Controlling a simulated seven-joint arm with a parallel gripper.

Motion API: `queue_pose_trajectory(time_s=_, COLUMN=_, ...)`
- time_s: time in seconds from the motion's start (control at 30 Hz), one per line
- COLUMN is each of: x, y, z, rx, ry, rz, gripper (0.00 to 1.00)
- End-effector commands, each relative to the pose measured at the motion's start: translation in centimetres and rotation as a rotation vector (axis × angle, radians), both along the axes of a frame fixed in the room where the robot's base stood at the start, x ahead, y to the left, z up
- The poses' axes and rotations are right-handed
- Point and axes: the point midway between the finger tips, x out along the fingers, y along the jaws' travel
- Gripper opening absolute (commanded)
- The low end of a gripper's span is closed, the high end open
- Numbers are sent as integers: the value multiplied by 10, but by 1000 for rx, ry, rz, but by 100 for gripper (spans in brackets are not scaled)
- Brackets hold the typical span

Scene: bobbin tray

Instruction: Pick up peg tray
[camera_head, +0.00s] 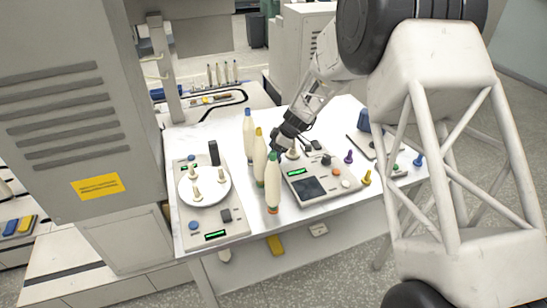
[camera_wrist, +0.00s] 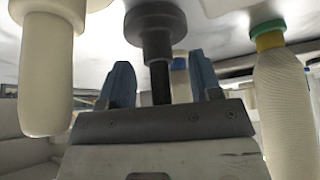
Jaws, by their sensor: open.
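A round white plate with several pale pegs, which looks like the peg tray (camera_head: 207,201), sits on a flat grey panel unit at the left of the table. No other object in view clearly matches that name. My gripper (camera_head: 277,146) is over the middle of the table, to the right of and apart from this plate. In the wrist view my gripper (camera_wrist: 162,85) shows two blue-grey fingers spread apart. A dark stepped cylinder (camera_wrist: 158,35) shows between and beyond them; I cannot tell whether they touch it. The plate is not identifiable in the wrist view.
Several cream bobbins with coloured tips, including a green-tipped one (camera_head: 272,185), stand between the plate and a second panel unit (camera_head: 325,193). Coloured pegs (camera_head: 366,178) stand at the right. A tall grey cabinet (camera_head: 75,100) borders the left.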

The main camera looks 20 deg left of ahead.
Motion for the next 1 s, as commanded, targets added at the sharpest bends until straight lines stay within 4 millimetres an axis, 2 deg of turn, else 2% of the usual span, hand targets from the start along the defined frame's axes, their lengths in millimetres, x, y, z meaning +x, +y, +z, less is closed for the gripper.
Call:
queue_pose_trajectory(time_s=0.67, x=-1, y=3, z=-5, rx=1, ry=-1, rz=0, gripper=58)
queue_pose_trajectory(time_s=1.0, x=-1, y=3, z=-5, rx=1, ry=-1, rz=0, gripper=6)
